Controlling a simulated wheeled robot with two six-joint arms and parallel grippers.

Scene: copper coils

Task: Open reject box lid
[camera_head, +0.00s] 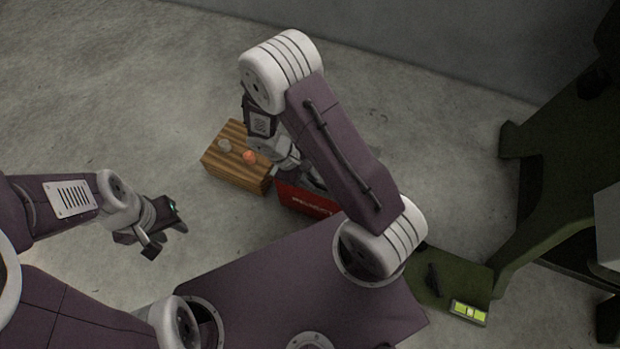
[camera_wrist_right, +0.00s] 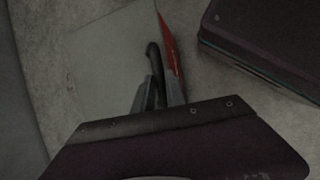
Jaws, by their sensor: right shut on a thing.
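The red reject box (camera_head: 310,200) sits on the floor near the middle of the head view, with white lettering on its front. My right arm hides much of its top. In the right wrist view, my right gripper (camera_wrist_right: 157,92) is shut on a dark curved handle (camera_wrist_right: 153,58). Beside the handle are a thin red edge (camera_wrist_right: 169,55) and a flat grey panel (camera_wrist_right: 105,60). I cannot tell how far the lid is raised. My left gripper (camera_head: 166,232) is open and empty above the floor, left of the box.
A wooden striped box (camera_head: 232,174) stands left of the reject box, with a grey piece (camera_head: 225,145) and a copper-coloured piece (camera_head: 249,156) on top. A dark green structure (camera_head: 545,190) with a lit yellow-green panel (camera_head: 468,312) stands right. Floor at upper left is clear.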

